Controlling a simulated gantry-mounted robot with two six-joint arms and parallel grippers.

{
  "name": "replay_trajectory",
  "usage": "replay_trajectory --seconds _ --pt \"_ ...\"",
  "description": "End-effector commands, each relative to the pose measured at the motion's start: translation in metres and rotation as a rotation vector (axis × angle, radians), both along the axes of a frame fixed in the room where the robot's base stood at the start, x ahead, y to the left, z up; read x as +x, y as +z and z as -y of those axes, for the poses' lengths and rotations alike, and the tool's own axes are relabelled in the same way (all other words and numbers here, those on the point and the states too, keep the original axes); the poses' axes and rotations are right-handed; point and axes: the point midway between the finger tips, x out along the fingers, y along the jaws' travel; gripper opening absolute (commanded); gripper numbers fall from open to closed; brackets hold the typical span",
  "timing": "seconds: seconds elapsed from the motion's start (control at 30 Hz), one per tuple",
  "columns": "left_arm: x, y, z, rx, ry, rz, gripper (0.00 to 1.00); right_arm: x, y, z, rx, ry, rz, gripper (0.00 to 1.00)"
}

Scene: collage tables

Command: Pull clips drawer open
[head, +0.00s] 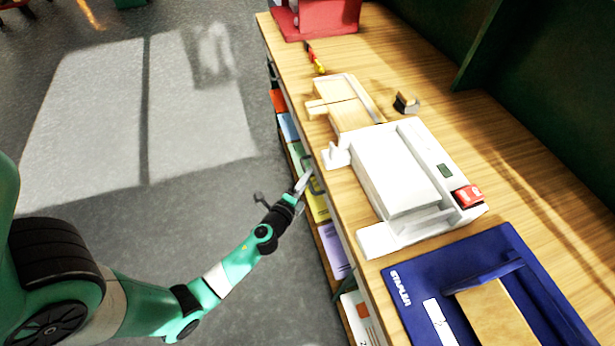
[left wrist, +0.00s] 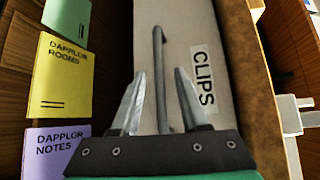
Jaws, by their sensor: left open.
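The clips drawer (left wrist: 212,38) shows in the left wrist view as a pale grey front with a white CLIPS label (left wrist: 203,85). Its grey bar handle (left wrist: 158,55) runs lengthwise up the picture. My left gripper (left wrist: 160,74) is open, with one finger on each side of the handle. I cannot tell whether either finger touches it. In the head view my left gripper (head: 305,179) is at the bench's left side, just below the top edge. The drawer front is seen too edge-on there to judge. My right gripper is not in view.
The wooden bench (head: 285,55) carries a white machine (head: 400,180), a blue stapler board (head: 420,285) and a red item (head: 318,20). Below its edge sit coloured folders, including a yellow one (left wrist: 62,78) and a purple one (left wrist: 52,145). The floor (head: 200,120) beside is clear.

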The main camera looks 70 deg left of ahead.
Motion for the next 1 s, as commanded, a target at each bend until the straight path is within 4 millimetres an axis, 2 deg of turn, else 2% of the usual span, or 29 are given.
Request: replay_trajectory --seconds 0.13,0.37,0.47,0.63,1.0 --pt "0.0094 -0.0016 -0.0080 0.001 0.000 0.001 0.45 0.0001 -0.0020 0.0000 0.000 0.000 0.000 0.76" --pt "0.0102 -0.0018 -0.0085 0.000 0.000 0.000 0.45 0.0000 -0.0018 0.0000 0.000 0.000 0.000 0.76" --pt "0.0101 -0.0018 -0.0083 0.000 0.000 0.000 0.30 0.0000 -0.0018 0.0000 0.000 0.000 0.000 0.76" --pt "0.0100 -0.0018 -0.0083 0.000 0.000 0.000 0.00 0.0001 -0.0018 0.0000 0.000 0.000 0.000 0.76" --pt "0.0100 -0.0017 -0.0082 0.000 0.000 0.000 0.00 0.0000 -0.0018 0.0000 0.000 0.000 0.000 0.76"
